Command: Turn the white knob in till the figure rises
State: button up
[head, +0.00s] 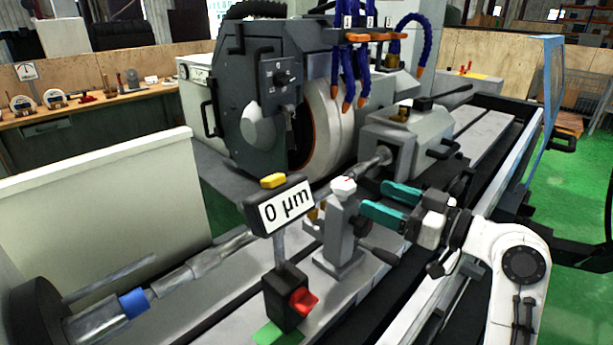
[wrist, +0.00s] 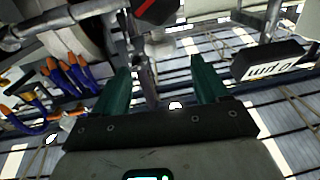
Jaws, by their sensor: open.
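The white knob (head: 343,187) sits on top of a grey rest (head: 341,240) clamped on the machine bed. My gripper (head: 376,198) is open, with its two teal fingers to the right of the knob and pointing toward it. A gap shows between fingertips and knob, and nothing is between the fingers. The display (head: 287,206) reads 0 µm. It shows upside down in the wrist view (wrist: 272,64). At the top of the wrist view is a dark faceted piece with a red line (wrist: 157,9); I cannot tell if it is the knob.
The shaft (head: 210,265) runs behind the rest and the display. The grinding wheel (head: 328,120) and blue coolant hoses (head: 348,85) stand behind. A black box with a red switch (head: 303,300) is in front of the rest. A dark lever (head: 380,252) sticks out beneath my gripper.

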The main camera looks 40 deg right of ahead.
aim_at(334, 180)
jog(key=w+p, duration=0.1)
jog(key=w, duration=0.2)
jog(key=w+a+p, duration=0.1)
jog(key=w, duration=0.3)
jog(key=w+p, duration=0.1)
jog(key=w, duration=0.2)
jog(key=shift+w+a, duration=0.3)
jog(key=shift+w, duration=0.05)
jog(key=shift+c, duration=0.3)
jog(key=c, duration=0.9)
